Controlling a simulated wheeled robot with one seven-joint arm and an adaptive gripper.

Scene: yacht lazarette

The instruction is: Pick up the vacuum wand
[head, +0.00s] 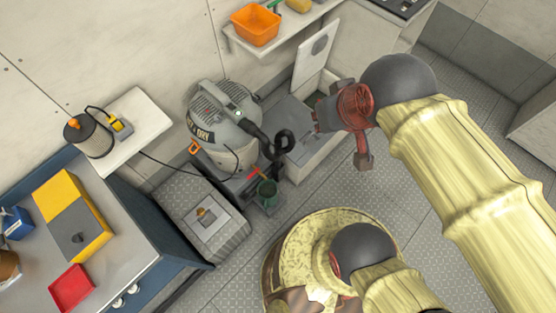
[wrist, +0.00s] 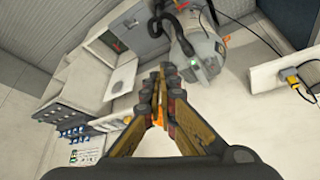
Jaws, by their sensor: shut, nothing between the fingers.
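The grey wet-and-dry vacuum (head: 212,112) stands against the wall, left of my gripper in the head view. A black wand-like piece (head: 252,128) lies along its front and meets a looped dark hose (head: 285,143). I cannot tell exactly where wand and hose part. In the wrist view the vacuum (wrist: 207,58) is at the upper right, with the dark wand piece (wrist: 184,42) along its left side. My gripper (head: 317,119) is to the right of the hose, apart from the wand. Its fingers (wrist: 162,72) are shut and empty.
A workbench (head: 120,255) with a yellow-grey case (head: 72,217) and red tray (head: 72,288) is at lower left. A wall shelf (head: 285,38) carries an orange bin (head: 256,25). An open-lidded locker (head: 318,152) is below my gripper. A grey chest (head: 225,240) stands before the vacuum.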

